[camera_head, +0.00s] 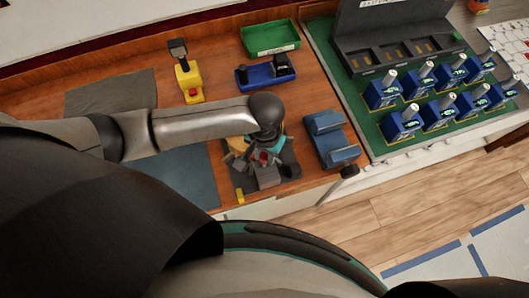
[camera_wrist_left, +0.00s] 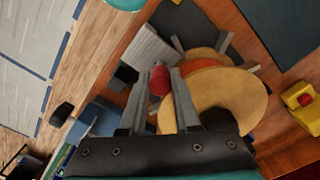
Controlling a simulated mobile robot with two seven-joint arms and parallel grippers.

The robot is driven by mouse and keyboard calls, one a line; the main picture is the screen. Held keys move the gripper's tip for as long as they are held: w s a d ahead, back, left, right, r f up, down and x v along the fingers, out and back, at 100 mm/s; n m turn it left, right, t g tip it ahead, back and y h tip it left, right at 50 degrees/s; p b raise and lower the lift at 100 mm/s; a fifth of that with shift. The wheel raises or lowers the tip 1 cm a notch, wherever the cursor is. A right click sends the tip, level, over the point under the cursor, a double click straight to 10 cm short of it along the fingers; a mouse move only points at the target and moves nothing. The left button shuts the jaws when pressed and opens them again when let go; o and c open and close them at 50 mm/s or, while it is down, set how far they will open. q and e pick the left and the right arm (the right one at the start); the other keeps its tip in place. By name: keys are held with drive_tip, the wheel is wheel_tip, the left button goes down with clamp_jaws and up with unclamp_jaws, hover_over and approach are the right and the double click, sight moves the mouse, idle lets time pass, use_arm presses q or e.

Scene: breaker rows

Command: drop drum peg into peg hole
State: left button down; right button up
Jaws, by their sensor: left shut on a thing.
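My left gripper (camera_head: 262,158) is over a dark grey fixture (camera_head: 268,182) near the table's front edge. In the left wrist view its fingers (camera_wrist_left: 160,88) are shut on a small red peg (camera_wrist_left: 159,80). A tan round drum (camera_wrist_left: 240,98) with an orange inner part lies right beside the fingers in that view. In the head view only a bit of the drum (camera_head: 238,144) shows beside my wrist. The peg's lower end and any hole under it are hidden. I cannot tell whether the peg touches the drum or fixture. My right gripper is out of view.
A blue two-part block (camera_head: 331,140) stands right of the fixture. A yellow device (camera_head: 188,82), a blue tray (camera_head: 266,74) and a green bin (camera_head: 270,38) are behind. A green board (camera_head: 372,142) with several blue breakers is at right. A dark blue mat (camera_head: 185,182) lies left.

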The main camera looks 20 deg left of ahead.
use_arm(q)
drive_tip(key=shift+f+b, duration=0.5)
drive_tip(key=shift+f, duration=0.5)
drive_tip(key=c, duration=0.5)
unclamp_jaws()
drive_tip(key=shift+c, duration=0.2)
drive_tip(key=shift+a, duration=0.1)
drive_tip(key=shift+w, duration=0.1)
drive_tip(key=shift+w+r, duration=0.15)
drive_tip(key=shift+r, duration=0.4)
wheel_tip(320, 180, up, 14)
drive_tip(key=p, duration=0.1)
drive_tip(key=shift+s+p, duration=0.35)
drive_tip(key=shift+s, duration=0.05)
drive_tip(key=shift+d, duration=0.2)
